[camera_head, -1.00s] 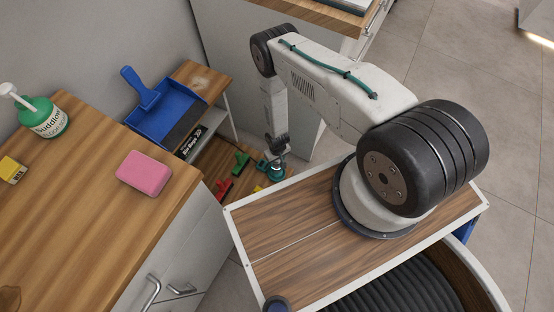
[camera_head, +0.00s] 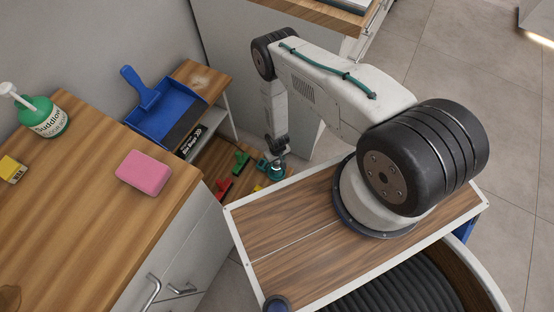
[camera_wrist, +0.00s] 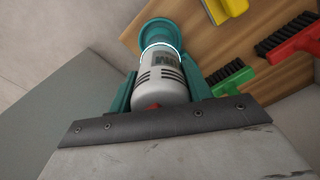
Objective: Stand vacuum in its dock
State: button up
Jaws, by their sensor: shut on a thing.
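The vacuum (camera_wrist: 161,78) is a small grey-white cylinder with dark vent slots and a label. In the wrist view it lies between the teal fingers of my gripper (camera_wrist: 158,88), which is shut on it. A teal flared round part (camera_wrist: 170,34) surrounds its far end; I cannot tell whether this is the vacuum's nozzle or the dock. In the head view my gripper (camera_head: 277,148) points down over a teal round thing (camera_head: 276,171) at the right end of the low wooden board. The vacuum is mostly hidden there, and contact below it cannot be made out.
Green (camera_wrist: 231,77), red (camera_wrist: 290,40) and yellow (camera_wrist: 228,8) brushes lie on the board close beside the vacuum. A blue dustpan (camera_head: 168,108) sits above on the shelf unit. A counter at left holds a pink sponge (camera_head: 144,173) and a green pump bottle (camera_head: 44,118).

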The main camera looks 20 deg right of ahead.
jog(key=o, duration=0.7)
jog(key=shift+r, duration=5.5)
